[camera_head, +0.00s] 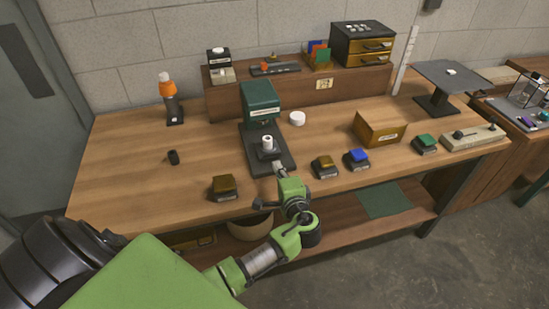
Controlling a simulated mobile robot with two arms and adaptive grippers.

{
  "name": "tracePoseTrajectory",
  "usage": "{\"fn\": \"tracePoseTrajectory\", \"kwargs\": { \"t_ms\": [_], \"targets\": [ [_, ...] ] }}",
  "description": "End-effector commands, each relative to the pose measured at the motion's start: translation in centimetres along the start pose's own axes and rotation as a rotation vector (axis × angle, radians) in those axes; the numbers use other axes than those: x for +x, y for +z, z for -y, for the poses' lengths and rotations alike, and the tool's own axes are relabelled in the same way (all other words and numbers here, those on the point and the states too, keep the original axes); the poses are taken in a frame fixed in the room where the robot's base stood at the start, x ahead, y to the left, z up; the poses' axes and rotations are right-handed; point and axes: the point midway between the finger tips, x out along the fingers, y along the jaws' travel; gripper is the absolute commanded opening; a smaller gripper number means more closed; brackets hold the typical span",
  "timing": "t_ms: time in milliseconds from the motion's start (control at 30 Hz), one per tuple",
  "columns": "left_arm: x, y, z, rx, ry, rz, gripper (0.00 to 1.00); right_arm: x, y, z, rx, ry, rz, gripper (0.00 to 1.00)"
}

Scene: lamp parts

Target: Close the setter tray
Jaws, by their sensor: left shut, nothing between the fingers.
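The setter (260,98) is a green press with a pale label, standing on a dark base near the middle of the bench. Its dark tray (268,155) sits at the front of the base, forward of the green head, and carries a white cylindrical part (267,142). My left gripper (279,168) is small in the view, shut and empty, at the tray's front edge. I cannot tell whether it touches the tray. My green left arm reaches up from the lower left. My right gripper is not in view.
A round white piece (297,118) lies right of the setter. Dark blocks with yellow (325,162) and blue (357,155) tops stand to the right, before a yellow box (378,130). The left bench top is mostly clear.

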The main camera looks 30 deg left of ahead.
Motion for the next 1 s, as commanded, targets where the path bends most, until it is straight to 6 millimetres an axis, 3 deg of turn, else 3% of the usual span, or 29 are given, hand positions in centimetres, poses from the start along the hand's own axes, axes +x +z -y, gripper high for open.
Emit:
{"fn": "tracePoseTrajectory", "kwargs": {
  "t_ms": [100,300,800,1000],
  "targets": [
    [2.1,0.0,0.3,0.001,-0.001,0.001,0.00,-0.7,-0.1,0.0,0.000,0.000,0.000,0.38],
    [4.0,0.0,0.1,-0.001,0.000,0.001,0.00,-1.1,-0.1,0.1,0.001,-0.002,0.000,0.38],
    [4.8,0.0,0.0,-0.002,0.000,0.001,0.00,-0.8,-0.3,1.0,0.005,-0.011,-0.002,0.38],
    [8.8,0.1,0.5,-0.004,-0.002,0.003,0.00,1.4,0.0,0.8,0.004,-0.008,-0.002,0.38]
  ]
}}
